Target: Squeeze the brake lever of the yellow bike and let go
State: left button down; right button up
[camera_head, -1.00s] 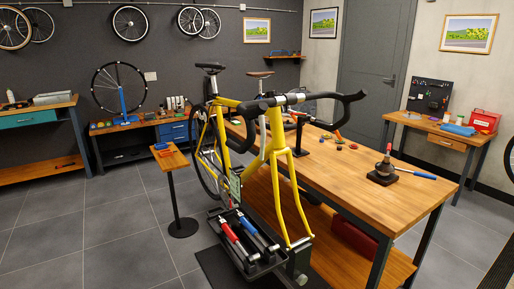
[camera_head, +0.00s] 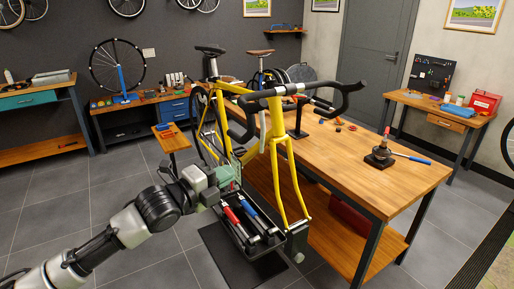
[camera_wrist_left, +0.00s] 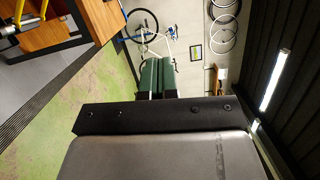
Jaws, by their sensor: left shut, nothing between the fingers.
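The yellow bike (camera_head: 275,178) stands in the middle of the head view, without a front wheel, beside the long workbench. Its dark drop handlebar (camera_head: 300,89) points towards me. The brake levers are small and dark against the bar, and I cannot pick them out clearly. My left gripper (camera_head: 227,184) is low and left of the handlebar, near the tool tray, apart from the levers. In the left wrist view its green fingers (camera_wrist_left: 157,76) are together with nothing between them. My right gripper is in neither view.
The long wooden workbench (camera_head: 385,190) is to the right. A small wooden stand (camera_head: 173,143) is behind my left arm. Grey floor is open at left.

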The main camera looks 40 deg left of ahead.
pick_arm(q)
jog(key=p, duration=0.4)
send_near(262, 132)
jog(key=w+d+f, duration=0.4)
jog(key=w+a, duration=0.1)
jog(key=w+a+p, duration=0.1)
jog(key=w, duration=0.1)
jog(key=shift+w, duration=0.15)
